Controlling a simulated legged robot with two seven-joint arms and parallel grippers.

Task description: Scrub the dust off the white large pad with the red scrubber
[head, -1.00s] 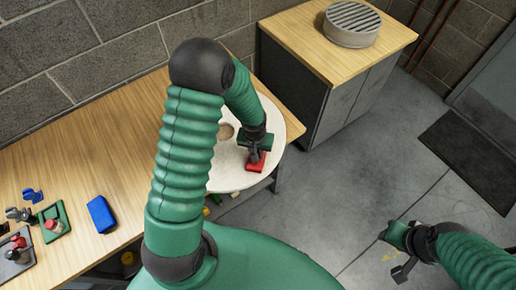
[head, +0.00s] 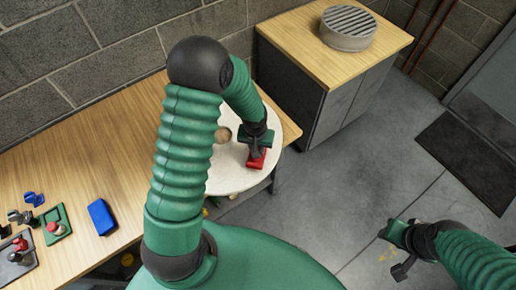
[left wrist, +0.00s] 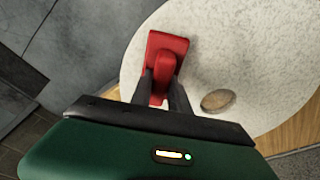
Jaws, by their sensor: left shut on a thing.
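The white large pad (head: 230,178) is a round disc at the right end of the wooden bench, partly hidden by my left arm. It fills much of the left wrist view (left wrist: 225,60). A brown round dust patch (left wrist: 217,101) lies on it, and it also shows in the head view (head: 223,134). My left gripper (head: 256,149) is shut on the red scrubber (left wrist: 166,62), which is over the pad near its edge and seems to rest on it. The red scrubber also shows in the head view (head: 257,160).
A blue block (head: 101,217), a green tray (head: 54,225) and a dark tray (head: 18,253) with small items sit on the bench's left. A cabinet (head: 300,100) with a round grey vent (head: 348,28) stands behind right. Dark mat (head: 468,160) on open floor.

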